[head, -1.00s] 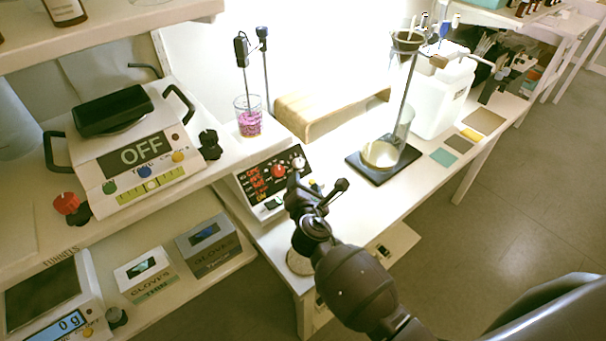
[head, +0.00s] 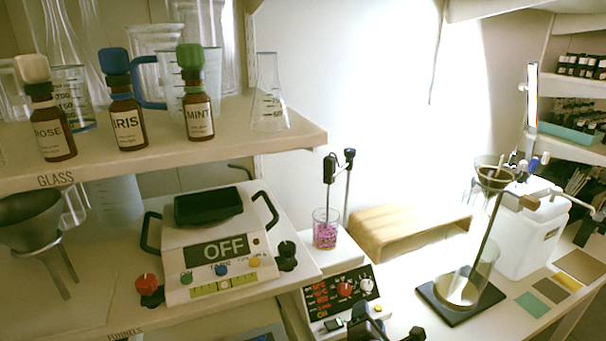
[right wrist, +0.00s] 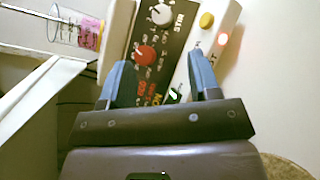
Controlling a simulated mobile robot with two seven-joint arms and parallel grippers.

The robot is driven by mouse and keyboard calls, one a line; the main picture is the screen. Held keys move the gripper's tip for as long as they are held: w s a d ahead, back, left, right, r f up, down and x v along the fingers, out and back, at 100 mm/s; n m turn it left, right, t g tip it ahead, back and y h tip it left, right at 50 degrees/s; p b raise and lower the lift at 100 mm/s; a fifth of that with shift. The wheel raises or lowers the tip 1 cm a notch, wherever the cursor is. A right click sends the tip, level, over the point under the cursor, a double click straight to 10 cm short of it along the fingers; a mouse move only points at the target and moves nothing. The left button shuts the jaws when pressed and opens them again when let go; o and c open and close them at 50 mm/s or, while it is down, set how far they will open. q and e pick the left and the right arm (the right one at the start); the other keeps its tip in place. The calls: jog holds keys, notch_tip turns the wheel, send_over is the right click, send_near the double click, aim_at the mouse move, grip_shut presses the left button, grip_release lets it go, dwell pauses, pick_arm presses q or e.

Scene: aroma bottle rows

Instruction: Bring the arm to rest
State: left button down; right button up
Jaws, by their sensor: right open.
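My right gripper (right wrist: 160,80) is open and empty in the right wrist view, its two blue-grey fingers apart in front of the hotplate's control panel (right wrist: 155,50). In the head view only the top of the right gripper (head: 388,331) shows at the bottom edge, just below the hotplate panel (head: 342,297). The rest of the right arm is out of the frame there. I cannot tell whether the fingers touch the hotplate. My left gripper is not in view.
Bottles labelled ROSE (head: 50,130), IRIS (head: 127,120) and MINT (head: 197,110) stand on the upper shelf. A beaker of pink grains (head: 325,234) stands on the hotplate. A balance reading OFF (head: 215,255) is left of it. A funnel stand (head: 462,290) is at right.

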jog(key=s+d+m+y, duration=0.1)
jog(key=s+m, duration=0.1)
jog(key=m, duration=0.3)
jog(key=s+f+m+y, duration=0.1)
jog(key=s+m, duration=0.2)
jog(key=m, duration=0.3)
jog(key=s+d+m+g+y, duration=0.1)
jog(key=s+m+y, duration=0.1)
jog(key=m, duration=0.3)
jog(key=shift+s+d+f, duration=0.2)
jog(key=shift+d, duration=0.15)
jog(key=s+d+f+m+g, duration=0.1)
jog(key=s+d+f+m, duration=0.2)
jog(key=s, duration=0.7)
jog(key=s+d+f+m+g+h, duration=0.1)
jog(key=s+d+f+m+g, duration=0.1)
jog(key=s+d+f, duration=0.3)
jog(key=s+m, duration=0.1)
jog(key=s, duration=0.3)
jog(key=shift+s, duration=0.4)
jog(key=shift+d+f, duration=0.1)
